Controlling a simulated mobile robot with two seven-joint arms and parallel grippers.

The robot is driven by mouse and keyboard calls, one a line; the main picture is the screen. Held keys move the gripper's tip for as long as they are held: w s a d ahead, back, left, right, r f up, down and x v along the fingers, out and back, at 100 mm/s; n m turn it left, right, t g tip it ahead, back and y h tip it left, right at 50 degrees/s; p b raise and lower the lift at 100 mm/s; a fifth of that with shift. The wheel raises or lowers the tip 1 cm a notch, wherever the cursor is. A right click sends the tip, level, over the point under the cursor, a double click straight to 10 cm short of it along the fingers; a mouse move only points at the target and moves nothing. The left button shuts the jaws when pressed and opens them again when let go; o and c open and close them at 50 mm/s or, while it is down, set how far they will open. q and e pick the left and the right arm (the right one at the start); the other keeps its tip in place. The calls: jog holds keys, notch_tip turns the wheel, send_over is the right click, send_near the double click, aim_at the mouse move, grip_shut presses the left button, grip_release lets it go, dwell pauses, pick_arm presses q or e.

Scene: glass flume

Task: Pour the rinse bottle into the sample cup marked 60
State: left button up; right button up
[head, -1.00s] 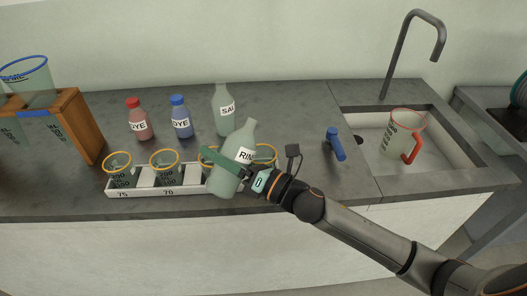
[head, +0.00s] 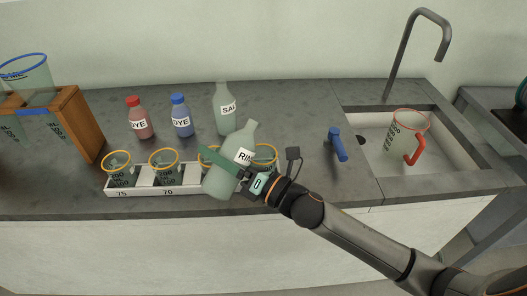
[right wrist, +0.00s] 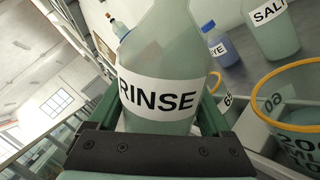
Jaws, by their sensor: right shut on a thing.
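The rinse bottle (head: 226,172) is a pale green, translucent bottle with a white RINSE label. My right gripper (head: 232,166) is shut around it. The bottle is held in front of the tray's right end, tilted with its neck up and to the right in the head view. In the right wrist view the bottle (right wrist: 158,60) stands between the fingers. The rightmost orange-rimmed cup (head: 265,152) is partly hidden behind bottle and gripper, and its tray number is covered. A near cup (right wrist: 292,115) shows at the right of the wrist view. My left gripper is not in view.
The white cup tray (head: 145,190) shows numbers 75 and 70 on its left part. Red (head: 138,120) and blue (head: 181,118) dye bottles and a salt bottle (head: 223,110) stand behind. A wooden rack (head: 82,125) is left; a sink with a red-handled jug (head: 404,135) is right.

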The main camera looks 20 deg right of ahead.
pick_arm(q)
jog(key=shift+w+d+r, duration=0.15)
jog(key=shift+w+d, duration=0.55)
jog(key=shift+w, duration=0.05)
pick_arm(e)
jog(key=shift+s+a+r+m, duration=0.15)
jog(key=shift+a+r+m, duration=0.25)
jog(key=shift+m, duration=0.5)
